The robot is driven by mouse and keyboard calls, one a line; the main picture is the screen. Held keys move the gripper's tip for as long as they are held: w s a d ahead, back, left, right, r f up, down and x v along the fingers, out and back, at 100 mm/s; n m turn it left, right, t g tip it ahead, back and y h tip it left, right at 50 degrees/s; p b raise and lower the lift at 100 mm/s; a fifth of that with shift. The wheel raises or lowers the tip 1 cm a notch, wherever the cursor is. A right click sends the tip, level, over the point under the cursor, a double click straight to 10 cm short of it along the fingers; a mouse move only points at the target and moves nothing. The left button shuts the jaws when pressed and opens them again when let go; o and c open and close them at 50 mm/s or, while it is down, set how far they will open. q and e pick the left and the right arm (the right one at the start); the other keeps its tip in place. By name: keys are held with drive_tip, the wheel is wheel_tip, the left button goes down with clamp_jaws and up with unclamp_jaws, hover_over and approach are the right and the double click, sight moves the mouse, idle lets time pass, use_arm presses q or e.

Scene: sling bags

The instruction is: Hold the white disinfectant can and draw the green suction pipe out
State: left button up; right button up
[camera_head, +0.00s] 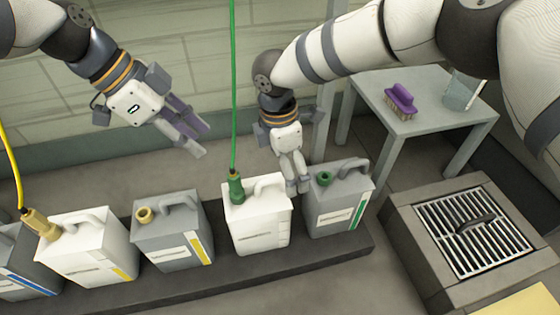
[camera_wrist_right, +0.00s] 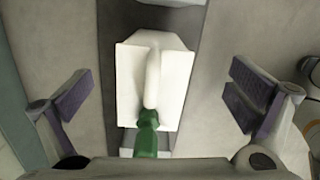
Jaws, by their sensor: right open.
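The white can (camera_head: 262,230) with a light handle stands upright on the dark low platform. A green fitting sits in its top, and the thin green suction pipe (camera_head: 233,90) rises from it out of view. In the right wrist view the white can (camera_wrist_right: 128,85) and the green fitting on the pipe (camera_wrist_right: 147,135) lie between my fingers. My right gripper (camera_head: 297,186) is open above the can, at its back right, apart from it. My left gripper (camera_head: 200,143) is open and empty, up and left of the can, left of the pipe; its purple finger pad shows.
A grey can (camera_head: 340,205) with a green cap stands close right of the white can. Left are a grey can (camera_head: 172,240) with a yellow cap and a white can (camera_head: 88,250) with a yellow pipe (camera_head: 10,150). A table (camera_head: 440,115) and floor grate (camera_head: 475,235) are right.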

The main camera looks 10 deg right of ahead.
sight(279, 190)
drive_tip(key=shift+w+a+r+m+y, duration=0.2)
drive_tip(key=shift+w+a+m+y, duration=0.15)
drive_tip(key=shift+a+m, duration=0.25)
drive_tip(key=shift+f, duration=0.35)
wheel_tip(279, 190, down, 11)
drive_tip(key=shift+f, duration=0.1)
